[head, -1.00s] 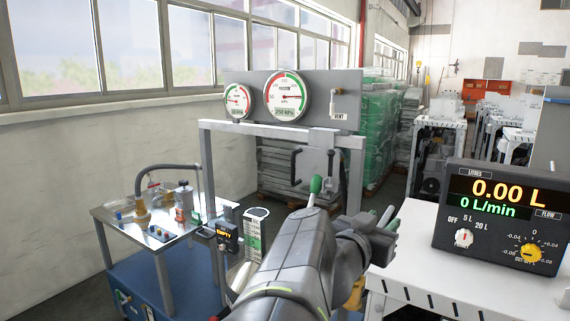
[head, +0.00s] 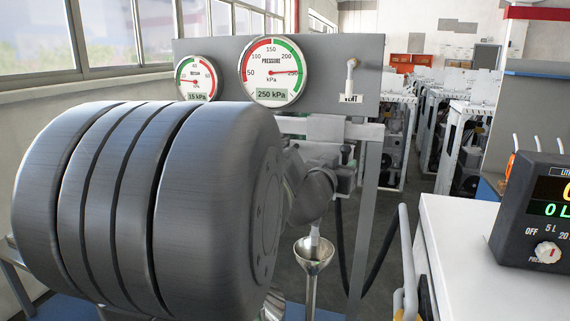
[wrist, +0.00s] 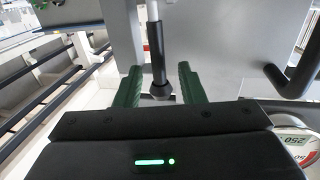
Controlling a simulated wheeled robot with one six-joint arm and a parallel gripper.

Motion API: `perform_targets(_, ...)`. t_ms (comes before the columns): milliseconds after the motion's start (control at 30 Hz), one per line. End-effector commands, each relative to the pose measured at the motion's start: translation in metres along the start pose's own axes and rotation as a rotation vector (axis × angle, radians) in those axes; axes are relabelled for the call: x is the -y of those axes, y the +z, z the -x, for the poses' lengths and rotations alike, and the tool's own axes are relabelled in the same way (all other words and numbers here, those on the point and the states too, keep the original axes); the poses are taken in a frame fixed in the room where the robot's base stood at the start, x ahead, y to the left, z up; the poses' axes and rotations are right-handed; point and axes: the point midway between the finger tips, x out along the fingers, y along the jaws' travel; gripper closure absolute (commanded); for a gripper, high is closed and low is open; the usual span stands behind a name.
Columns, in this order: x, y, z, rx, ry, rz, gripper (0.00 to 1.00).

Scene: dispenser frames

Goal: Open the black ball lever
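In the wrist view the black ball lever (wrist: 160,88) shows as a metal rod with a black sleeve and a black ball at its end. My gripper (wrist: 157,85) is open, with one green finger on each side of the ball. Gaps show between the ball and both fingers, so it is not clamped. In the head view my own arm covers the left and middle, and the lever cannot be made out there.
The grey panel (head: 222,52) carries two dials; the larger dial (head: 272,73) reads 250 kPa. A vent lever (head: 350,75) stands at its right. A metal funnel (head: 313,255) is below. A white cabinet (head: 460,235) with a black meter (head: 535,210) stands at right. A black handle (wrist: 295,70) is near my gripper.

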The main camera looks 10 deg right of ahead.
Motion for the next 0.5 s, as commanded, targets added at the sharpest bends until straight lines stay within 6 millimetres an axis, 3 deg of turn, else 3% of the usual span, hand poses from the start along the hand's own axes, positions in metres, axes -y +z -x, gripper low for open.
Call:
perform_targets(400,-0.0002,-0.0002,-0.0081,0.000,0.000,0.000,0.64)
perform_targets(500,-0.0002,-0.0001,-0.0080,0.000,0.000,0.000,0.82)
